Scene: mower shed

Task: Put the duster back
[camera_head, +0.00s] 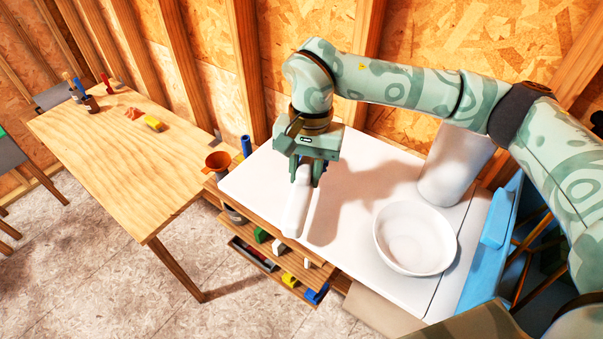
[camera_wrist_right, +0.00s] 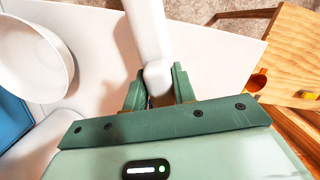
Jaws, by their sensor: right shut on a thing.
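The duster looks like a long white piece (camera_head: 297,207), and it also shows in the right wrist view (camera_wrist_right: 149,35). My right gripper (camera_head: 309,176) is shut on one end of it above the left part of the white worktop (camera_head: 262,178). In the right wrist view the two green fingers (camera_wrist_right: 158,88) close around its near end, and the rest points away. In the head view its free end points toward the front edge of the worktop. Whether it touches the worktop is hard to tell. My left gripper is not in view.
A white bowl (camera_head: 414,239) and a white cylinder (camera_head: 455,165) stand on the worktop's right. An orange cup (camera_head: 217,162) and a blue cylinder (camera_head: 246,146) are at its left end. Shelves with small items (camera_head: 283,262) lie below. A wooden table (camera_head: 128,158) stands left.

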